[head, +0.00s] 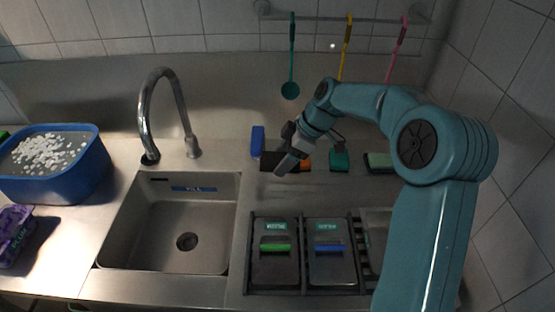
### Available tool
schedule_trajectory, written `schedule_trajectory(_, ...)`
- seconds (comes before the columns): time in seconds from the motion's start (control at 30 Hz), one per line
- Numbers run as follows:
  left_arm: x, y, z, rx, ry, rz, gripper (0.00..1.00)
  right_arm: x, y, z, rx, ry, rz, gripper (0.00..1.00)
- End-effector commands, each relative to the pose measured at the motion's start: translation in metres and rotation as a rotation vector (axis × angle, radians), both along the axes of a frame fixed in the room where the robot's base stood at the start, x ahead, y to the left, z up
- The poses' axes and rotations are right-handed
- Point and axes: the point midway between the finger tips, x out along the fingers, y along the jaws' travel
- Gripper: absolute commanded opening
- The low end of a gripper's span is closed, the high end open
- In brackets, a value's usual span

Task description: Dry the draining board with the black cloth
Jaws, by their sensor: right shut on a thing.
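My right gripper (287,161), on the teal arm from the right, is low over the steel surface behind the sink's right corner. It is shut on a dark, folded-looking piece that I take for the black cloth (268,160); the jaws partly hide it. I cannot tell whether the cloth touches the surface. The draining board (320,189) appears to be the bare steel right of the sink; I cannot make out water on it. My left gripper is not in view.
A sink (160,220) with a tap (146,115) lies left. A blue tub (75,170) of white pieces stands far left. Lidded containers (275,265) sit in a black rack in front. Blue (257,140), orange (305,163) and green (339,160) items stand nearby. Utensils (291,60) hang behind.

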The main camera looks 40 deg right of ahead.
Motion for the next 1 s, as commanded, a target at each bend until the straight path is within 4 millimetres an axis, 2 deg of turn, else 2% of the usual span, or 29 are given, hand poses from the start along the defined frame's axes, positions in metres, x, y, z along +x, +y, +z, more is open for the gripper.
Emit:
schedule_trajectory(0.4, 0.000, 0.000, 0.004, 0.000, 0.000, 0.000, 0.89, -0.015, -0.031, 0.006, 0.000, -0.001, -0.077, 0.45)
schedule_trajectory(0.63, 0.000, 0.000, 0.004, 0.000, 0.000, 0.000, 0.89, -0.020, -0.041, 0.004, 0.000, 0.000, -0.099, 0.45)
schedule_trajectory(0.77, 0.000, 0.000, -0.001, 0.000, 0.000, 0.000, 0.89, -0.020, -0.042, -0.004, 0.001, 0.001, -0.101, 0.45)
schedule_trajectory(1.0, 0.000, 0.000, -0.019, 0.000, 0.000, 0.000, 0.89, -0.021, -0.042, -0.034, 0.002, 0.002, -0.098, 0.45)
